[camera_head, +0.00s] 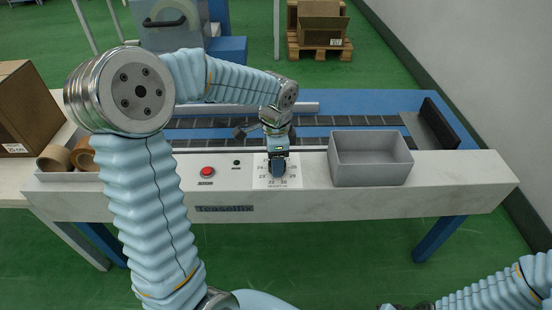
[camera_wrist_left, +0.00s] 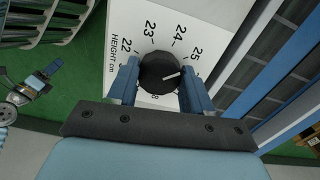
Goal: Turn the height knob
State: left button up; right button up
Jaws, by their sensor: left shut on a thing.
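The height knob (camera_wrist_left: 157,73) is round and black with a white pointer line. In the left wrist view its pointer aims right, a little below the 25. It sits on a white dial plate (camera_head: 262,182) marked in centimetres on the machine's front panel. My left gripper (camera_head: 278,170) is over the dial, and in the wrist view its two blue fingers (camera_wrist_left: 159,82) are shut on the knob from both sides. In the head view the gripper hides the knob. My right gripper (camera_wrist_left: 42,77) shows small at the left of the wrist view, away from the panel.
Tape rolls (camera_head: 55,157) and a cardboard box (camera_head: 25,105) are at the left. Behind runs a roller conveyor (camera_head: 340,121).

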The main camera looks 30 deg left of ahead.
pick_arm(q)
jog(key=shift+r, duration=0.1)
dwell(0.3)
jog(key=o, duration=1)
jog(key=shift+o, duration=0.2)
notch_tip(320, 180, up, 14)
jog(key=shift+p, duration=0.45)
